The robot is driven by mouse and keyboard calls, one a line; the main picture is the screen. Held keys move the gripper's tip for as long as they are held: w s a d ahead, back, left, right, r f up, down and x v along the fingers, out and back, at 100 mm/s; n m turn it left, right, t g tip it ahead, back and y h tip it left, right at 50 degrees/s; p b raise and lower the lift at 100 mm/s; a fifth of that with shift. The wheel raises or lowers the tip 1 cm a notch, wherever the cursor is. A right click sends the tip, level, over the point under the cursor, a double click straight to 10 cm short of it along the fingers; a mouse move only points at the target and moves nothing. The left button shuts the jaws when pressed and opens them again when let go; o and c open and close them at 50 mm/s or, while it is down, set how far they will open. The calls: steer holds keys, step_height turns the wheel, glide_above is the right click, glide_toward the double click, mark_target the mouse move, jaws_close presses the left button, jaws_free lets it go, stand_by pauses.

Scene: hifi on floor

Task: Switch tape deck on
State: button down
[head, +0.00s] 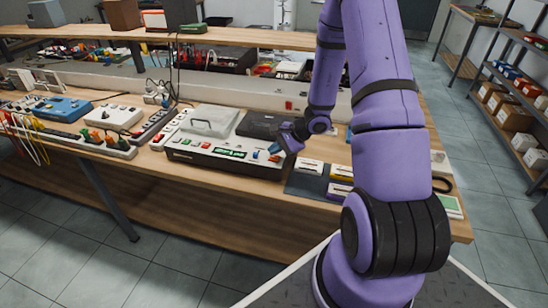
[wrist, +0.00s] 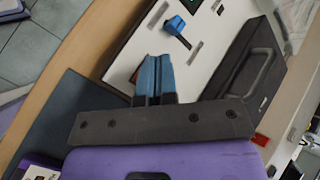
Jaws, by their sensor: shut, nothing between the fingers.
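The tape deck (head: 190,142) stands on the wooden bench in the head view, with a white top, dark front, a clear lid at the back and green displays. In the wrist view its white panel (wrist: 125,62) carries a blue lever switch (wrist: 175,26) with a dark stem, beside a slot. My gripper (head: 274,149) is over the deck's right end. In the wrist view my gripper (wrist: 153,68) has its blue fingertips together, with nothing between them, below the blue switch in the picture and apart from it in the image. Height above the panel is hard to tell.
Cassette-like boxes on a dark mat (head: 305,183) lie right of the deck. A power strip (head: 100,146) with coloured plugs and a blue device (head: 62,108) stand left. Shelves with boxes (head: 510,110) stand at right.

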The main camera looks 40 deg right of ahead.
mark_target(275, 158)
steer(key=shift+r, duration=0.25)
steer(key=shift+r, duration=3)
